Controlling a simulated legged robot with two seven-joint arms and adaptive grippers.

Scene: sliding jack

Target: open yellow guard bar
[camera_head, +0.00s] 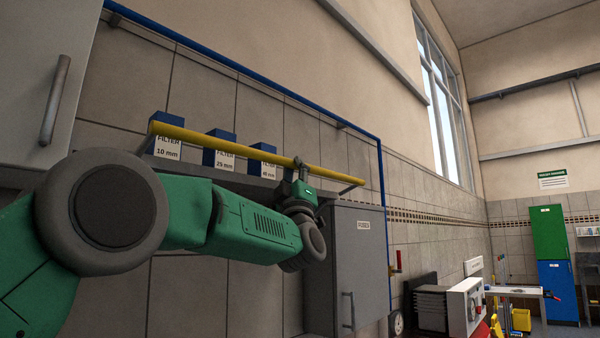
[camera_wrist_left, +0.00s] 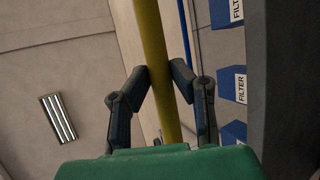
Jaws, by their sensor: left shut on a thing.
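The yellow guard bar (camera_head: 235,150) runs along the front of a wall shelf in the head view, sloping down to the right. It also shows in the left wrist view (camera_wrist_left: 153,50), passing between my fingers. My left gripper (camera_head: 300,168) is shut on the bar, right of its middle. In the left wrist view my left gripper's two dark fingers (camera_wrist_left: 158,80) press on the bar from both sides. My right gripper is in neither view.
Blue filter boxes (camera_head: 219,149) stand on the shelf behind the bar. A grey cabinet (camera_head: 345,260) hangs below the bar's right end. A blue pipe (camera_head: 250,75) runs along the wall above. A wall cabinet with a handle (camera_head: 55,100) is at the upper left.

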